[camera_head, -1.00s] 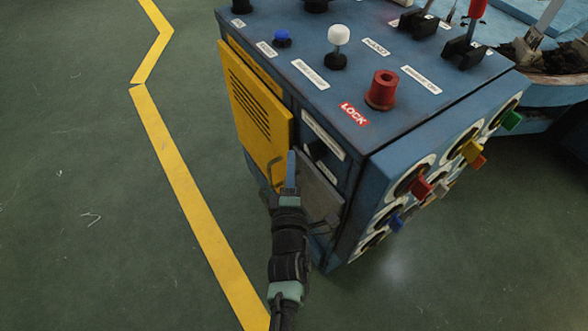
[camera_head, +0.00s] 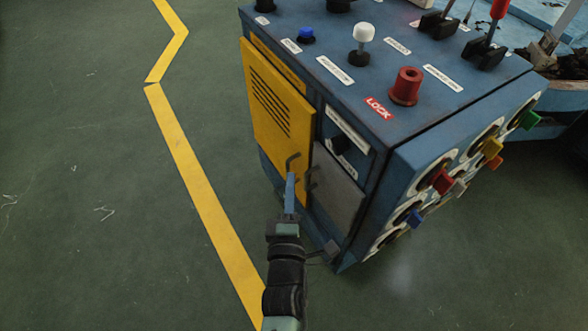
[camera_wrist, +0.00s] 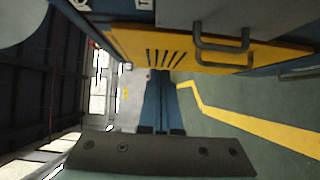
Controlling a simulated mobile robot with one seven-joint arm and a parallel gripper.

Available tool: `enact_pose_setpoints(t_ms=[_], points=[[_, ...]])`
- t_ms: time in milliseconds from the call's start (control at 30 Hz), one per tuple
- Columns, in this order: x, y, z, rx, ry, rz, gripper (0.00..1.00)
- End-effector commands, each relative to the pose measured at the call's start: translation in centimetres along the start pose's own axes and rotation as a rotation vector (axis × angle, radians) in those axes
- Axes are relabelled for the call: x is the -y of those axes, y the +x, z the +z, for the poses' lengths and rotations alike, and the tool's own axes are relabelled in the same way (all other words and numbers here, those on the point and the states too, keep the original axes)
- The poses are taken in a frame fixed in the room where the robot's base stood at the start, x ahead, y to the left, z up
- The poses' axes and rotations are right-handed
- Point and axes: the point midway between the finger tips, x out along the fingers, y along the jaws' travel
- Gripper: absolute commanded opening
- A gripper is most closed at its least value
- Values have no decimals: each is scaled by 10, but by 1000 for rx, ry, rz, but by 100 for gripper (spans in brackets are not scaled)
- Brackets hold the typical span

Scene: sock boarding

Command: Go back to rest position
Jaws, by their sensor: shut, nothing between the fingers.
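My gripper (camera_head: 290,190) is in the lower middle of the head view, in front of the blue control cabinet (camera_head: 385,150). Its blue fingers are shut with nothing between them. A grey door (camera_head: 338,190) sits right of the yellow one.
The cabinet top carries a red LOCK knob (camera_head: 406,86), a white-topped lever (camera_head: 362,40) and a blue button (camera_head: 306,36). Coloured knobs (camera_head: 442,181) stick out from the right side. The green floor (camera_head: 90,180) at left is clear, crossed by a yellow line (camera_head: 190,170).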

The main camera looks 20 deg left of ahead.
Motion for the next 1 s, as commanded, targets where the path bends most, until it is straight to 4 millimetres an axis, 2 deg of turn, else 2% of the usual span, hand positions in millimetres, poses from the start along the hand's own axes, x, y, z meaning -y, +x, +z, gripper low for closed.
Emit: enact_pose_setpoints(t_ms=[100, 300, 667, 733, 767, 867, 967, 1000], points=[[0, -22, -4, 1, 0, -2, 0], [0, -43, -9, -1, -1, -1, 0], [0, -49, -10, -1, -1, 1, 0], [-7, -45, -7, 5, 10, 12, 0], [-13, -41, -4, 11, 21, 21, 0], [-49, -23, 12, 45, 88, 74, 0], [-108, 0, 38, 89, 208, 162, 0], [-137, 8, 49, 104, 268, 205, 0]])
